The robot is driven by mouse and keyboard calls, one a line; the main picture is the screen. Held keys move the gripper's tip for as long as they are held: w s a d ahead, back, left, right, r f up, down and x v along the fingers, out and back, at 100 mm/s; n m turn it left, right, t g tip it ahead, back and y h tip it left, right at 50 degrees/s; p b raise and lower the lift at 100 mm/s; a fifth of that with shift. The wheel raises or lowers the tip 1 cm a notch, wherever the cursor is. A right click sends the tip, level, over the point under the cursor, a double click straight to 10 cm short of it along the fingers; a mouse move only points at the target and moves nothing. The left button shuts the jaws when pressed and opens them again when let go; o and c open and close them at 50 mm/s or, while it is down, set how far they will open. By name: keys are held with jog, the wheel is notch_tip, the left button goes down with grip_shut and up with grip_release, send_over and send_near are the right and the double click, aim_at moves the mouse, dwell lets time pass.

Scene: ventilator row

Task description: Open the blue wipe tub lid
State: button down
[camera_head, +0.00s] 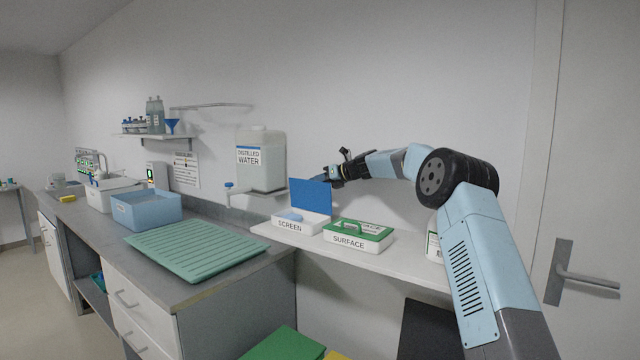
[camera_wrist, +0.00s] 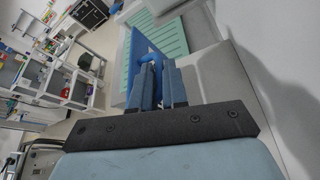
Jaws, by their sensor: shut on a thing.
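The blue wipe tub, labelled SCREEN (camera_head: 290,226), sits on the white shelf. Its blue lid (camera_head: 311,197) stands upright, raised from the white tub body. A light blue wipe shows in the tub's opening. My gripper (camera_head: 331,176) is at the top right edge of the raised lid, and its fingertips are partly hidden there. In the wrist view my gripper (camera_wrist: 160,84) is shut on the blue lid (camera_wrist: 142,60), which shows between and beyond the fingers.
A green-lidded tub labelled SURFACE (camera_head: 357,236) stands right of the blue one. A distilled water container (camera_head: 261,160) is behind left. A green draining mat (camera_head: 195,248) lies on the grey counter. A white container (camera_head: 433,240) is partly hidden by my arm.

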jog(key=c, duration=1.5)
grip_release()
jog(key=shift+a+f, duration=0.1)
jog(key=v, duration=1.3)
jog(key=shift+s+d, duration=0.1)
jog(key=shift+d, duration=0.2)
